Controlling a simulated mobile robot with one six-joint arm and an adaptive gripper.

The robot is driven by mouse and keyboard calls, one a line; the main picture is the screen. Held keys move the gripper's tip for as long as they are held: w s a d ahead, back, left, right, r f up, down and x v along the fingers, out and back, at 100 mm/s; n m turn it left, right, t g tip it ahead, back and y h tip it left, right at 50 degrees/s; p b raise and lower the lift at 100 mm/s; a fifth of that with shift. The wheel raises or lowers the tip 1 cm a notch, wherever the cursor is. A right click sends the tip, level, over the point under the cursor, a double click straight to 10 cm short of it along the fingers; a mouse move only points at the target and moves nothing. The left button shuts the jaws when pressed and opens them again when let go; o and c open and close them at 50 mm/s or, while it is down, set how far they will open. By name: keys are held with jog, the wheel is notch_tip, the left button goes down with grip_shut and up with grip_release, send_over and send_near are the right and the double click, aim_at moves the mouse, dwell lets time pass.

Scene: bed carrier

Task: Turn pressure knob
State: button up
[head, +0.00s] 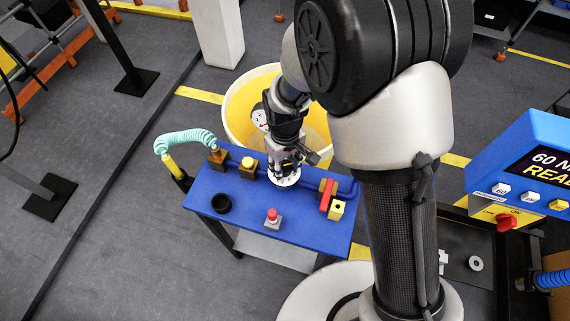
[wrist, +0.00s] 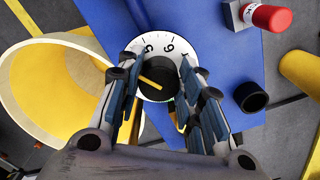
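The pressure knob (wrist: 158,84) is black with a yellow pointer line and sits on a white numbered dial (wrist: 152,43), seen in the wrist view. The digits 5 and 6 show on the dial's rim. In the head view the white dial (head: 287,181) lies on the blue panel (head: 302,234), and my gripper hides the knob. My gripper (wrist: 160,72) is open, with one finger on each side of the knob. It also shows in the head view (head: 284,170), low over the dial from above. I cannot tell whether a finger touches the knob.
The panel also carries a red button (head: 273,215), a black ring (head: 221,204), a yellow button (head: 248,164) and a red lever (head: 326,195). A yellow bin (head: 236,112) stands behind it. A blue console (head: 530,160) with a display is at the right.

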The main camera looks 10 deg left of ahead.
aim_at(285, 166)
jog(key=c, duration=0.5)
jog(key=shift+o, duration=0.2)
jog(key=shift+n, duration=0.8)
jog(key=o, duration=1.1)
jog(key=shift+c, duration=0.2)
notch_tip(285, 166, up, 12)
